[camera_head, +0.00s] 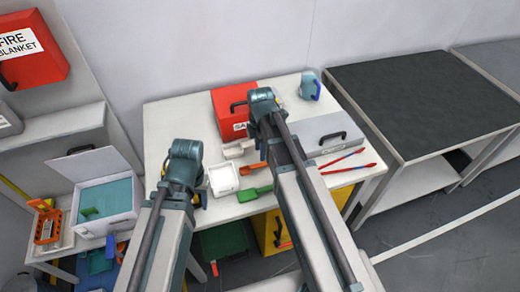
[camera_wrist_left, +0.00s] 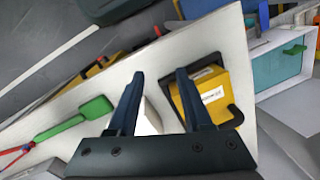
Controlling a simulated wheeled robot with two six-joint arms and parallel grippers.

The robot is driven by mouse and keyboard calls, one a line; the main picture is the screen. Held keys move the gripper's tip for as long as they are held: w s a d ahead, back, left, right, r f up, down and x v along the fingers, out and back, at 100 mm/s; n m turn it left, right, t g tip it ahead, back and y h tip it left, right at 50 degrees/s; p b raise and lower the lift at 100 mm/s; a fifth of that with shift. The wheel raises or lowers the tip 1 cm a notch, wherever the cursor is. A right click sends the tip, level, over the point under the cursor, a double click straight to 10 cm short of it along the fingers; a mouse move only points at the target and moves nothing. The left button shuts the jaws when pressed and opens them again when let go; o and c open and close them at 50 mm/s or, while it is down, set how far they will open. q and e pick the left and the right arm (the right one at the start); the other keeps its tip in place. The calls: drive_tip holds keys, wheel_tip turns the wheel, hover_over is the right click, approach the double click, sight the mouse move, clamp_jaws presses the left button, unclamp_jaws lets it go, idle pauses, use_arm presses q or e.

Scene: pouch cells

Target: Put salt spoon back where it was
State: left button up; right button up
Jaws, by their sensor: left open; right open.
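I cannot tell by label which is the salt spoon. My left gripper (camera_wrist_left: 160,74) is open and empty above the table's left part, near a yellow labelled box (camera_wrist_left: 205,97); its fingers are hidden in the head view. My right gripper (camera_head: 262,100) is over the back of the table by a red box (camera_head: 228,112); its fingers are hidden there.
A grey case (camera_head: 325,132), a blue mug (camera_head: 309,86) and red and blue tools (camera_head: 347,163) occupy the table's right side. A white open box (camera_head: 106,203) and an orange rack (camera_head: 47,227) stand lower left. A bare dark-topped bench (camera_head: 410,95) stands right.

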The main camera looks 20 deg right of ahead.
wheel_tip(320, 180, up, 5)
drive_tip(key=p, duration=0.4)
drive_tip(key=shift+r, duration=0.2)
drive_tip(key=s+a+m+h, duration=0.1)
drive_tip(key=s+a+m, duration=1.1)
drive_tip(key=s+m, duration=0.2)
drive_tip(key=shift+s+m, duration=0.2)
drive_tip(key=shift+m, duration=0.1)
drive_tip(key=shift+d, duration=0.15)
